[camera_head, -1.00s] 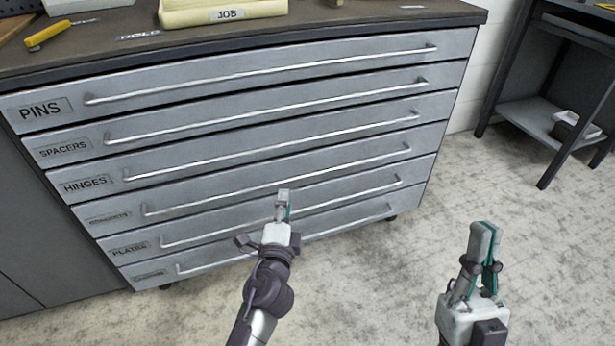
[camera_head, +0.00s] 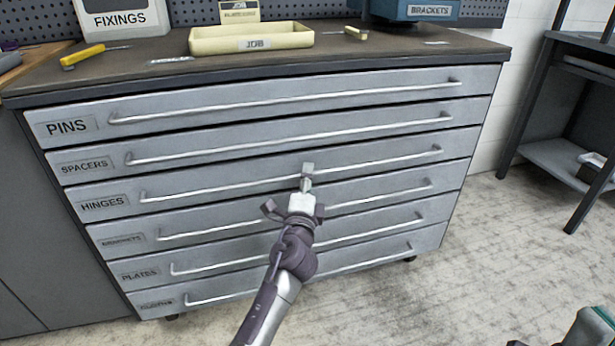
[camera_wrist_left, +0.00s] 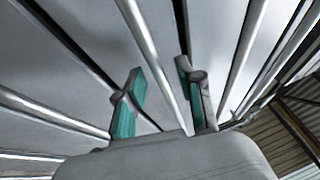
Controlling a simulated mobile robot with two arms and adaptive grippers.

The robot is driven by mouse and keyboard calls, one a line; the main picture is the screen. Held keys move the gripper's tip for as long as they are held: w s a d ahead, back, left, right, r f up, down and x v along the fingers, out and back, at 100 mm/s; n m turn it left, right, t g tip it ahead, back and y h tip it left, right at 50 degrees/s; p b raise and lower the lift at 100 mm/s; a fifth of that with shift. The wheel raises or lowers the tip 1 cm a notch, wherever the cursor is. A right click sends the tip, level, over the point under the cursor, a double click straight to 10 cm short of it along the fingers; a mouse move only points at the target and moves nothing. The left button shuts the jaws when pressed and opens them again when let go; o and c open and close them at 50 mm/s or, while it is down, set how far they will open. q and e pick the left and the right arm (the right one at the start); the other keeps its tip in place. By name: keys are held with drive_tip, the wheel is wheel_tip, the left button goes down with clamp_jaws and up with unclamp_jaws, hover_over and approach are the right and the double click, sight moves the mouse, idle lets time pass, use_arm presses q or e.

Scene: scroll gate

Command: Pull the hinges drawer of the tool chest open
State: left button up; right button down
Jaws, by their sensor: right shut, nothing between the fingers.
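The grey tool chest (camera_head: 60,110) has several labelled drawers, all flush. The HINGES drawer (camera_head: 110,212) is third from the top, with a long silver bar handle (camera_head: 220,186). My left gripper (camera_head: 307,172) is in front of that handle near its middle and covers a short part of it. In the left wrist view its two fingers (camera_wrist_left: 162,95) are apart, and a silver bar (camera_wrist_left: 150,45) runs between them in the picture. I cannot tell whether the fingers touch it. My right gripper (camera_head: 592,328) is shut, partly cut off at the bottom right corner, away from the chest.
On the chest top lie a yellow JOB tray (camera_head: 250,38), a yellow-handled tool (camera_head: 82,57) and a blue BRACKETS bin (camera_head: 415,10). A dark workbench (camera_head: 540,100) stands at the right. The floor (camera_head: 470,260) in front of the chest is clear.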

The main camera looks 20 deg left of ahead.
use_arm(q)
drive_tip(key=shift+w+a+r, duration=0.15)
drive_tip(key=shift+w, duration=0.45)
clamp_jaws()
